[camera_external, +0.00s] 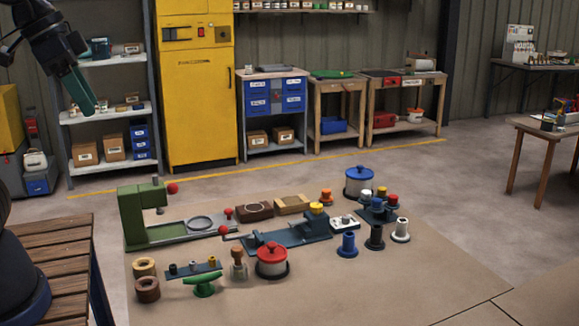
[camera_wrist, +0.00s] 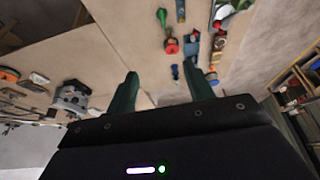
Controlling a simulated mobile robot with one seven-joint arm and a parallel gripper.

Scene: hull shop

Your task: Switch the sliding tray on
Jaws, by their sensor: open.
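The likely sliding tray is a long blue base (camera_external: 290,236) on the mat, with a yellow-topped block at its right end and a red ball handle at its left. My gripper (camera_external: 88,110) hangs high at the upper left, far from these things, with a teal finger in front of the shelves. In the wrist view its two green fingers (camera_wrist: 160,72) stand apart with nothing between them. The tray cannot be surely picked out there.
A green press (camera_external: 135,217) stands left of the blue base. A red-lidded pot (camera_external: 272,260) stands in front and a blue-lidded pot (camera_external: 359,181) behind. Several spools and knobs crowd the right side. A slatted wooden table (camera_external: 55,255) is at lower left. The front right mat (camera_external: 400,285) is clear.

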